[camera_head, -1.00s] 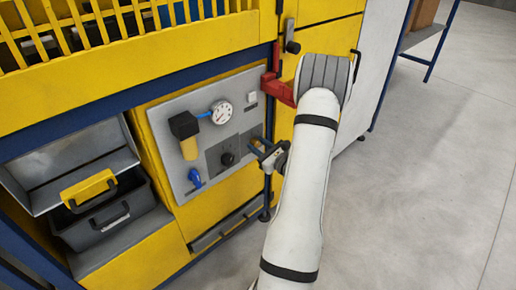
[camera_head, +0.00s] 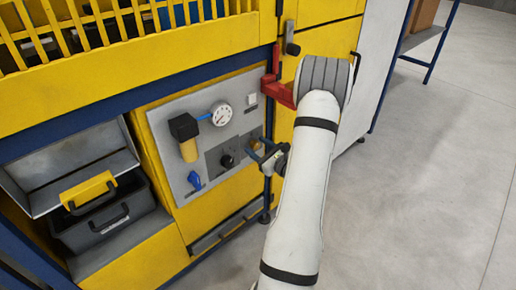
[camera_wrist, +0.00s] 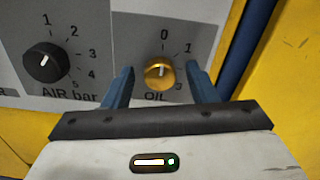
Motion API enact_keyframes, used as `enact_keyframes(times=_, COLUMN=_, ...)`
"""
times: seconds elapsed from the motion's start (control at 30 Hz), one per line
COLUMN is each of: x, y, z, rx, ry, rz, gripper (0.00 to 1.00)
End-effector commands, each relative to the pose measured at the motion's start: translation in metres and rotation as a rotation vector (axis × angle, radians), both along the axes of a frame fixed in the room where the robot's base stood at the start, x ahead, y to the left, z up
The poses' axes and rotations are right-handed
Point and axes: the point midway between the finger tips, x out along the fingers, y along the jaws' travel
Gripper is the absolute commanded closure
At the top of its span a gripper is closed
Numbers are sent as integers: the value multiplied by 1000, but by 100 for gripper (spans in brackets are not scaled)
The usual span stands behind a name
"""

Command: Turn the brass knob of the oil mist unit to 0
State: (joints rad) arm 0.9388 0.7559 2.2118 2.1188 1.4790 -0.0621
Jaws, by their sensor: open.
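The brass knob (camera_wrist: 159,76) is on the grey panel, centred in the wrist view, above the word OIL. Its scale shows 0 above it, 1 at upper right and 3 at lower right. A pale mark on the knob points roughly upward, near the 0; its exact angle is hard to read. My gripper (camera_wrist: 161,68) is open, its blue fingers one on each side of the knob in the picture, with no visible contact. In the head view the knob (camera_head: 254,143) shows small just beyond my gripper (camera_head: 266,155).
A black AIR bar knob (camera_wrist: 46,62) is left of the brass knob. The panel also holds a gauge (camera_head: 222,113), a yellow-bodied filter (camera_head: 189,150) and a blue lever (camera_head: 194,181). A red bracket (camera_head: 278,91) juts out above my gripper. Open floor lies right.

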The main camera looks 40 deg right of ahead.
Motion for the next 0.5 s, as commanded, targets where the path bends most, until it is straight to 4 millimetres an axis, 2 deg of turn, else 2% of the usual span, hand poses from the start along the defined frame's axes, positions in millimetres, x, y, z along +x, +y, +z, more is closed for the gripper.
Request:
enact_keyframes(times=0.17, x=-15, y=-2, z=1, rx=1, ry=1, rz=-2, gripper=48)
enact_keyframes(times=0.4, x=-57, y=-5, z=2, rx=3, ry=2, rz=-3, gripper=48)
enact_keyframes(times=0.5, x=-69, y=-6, z=1, rx=1, ry=2, rz=-2, gripper=48)
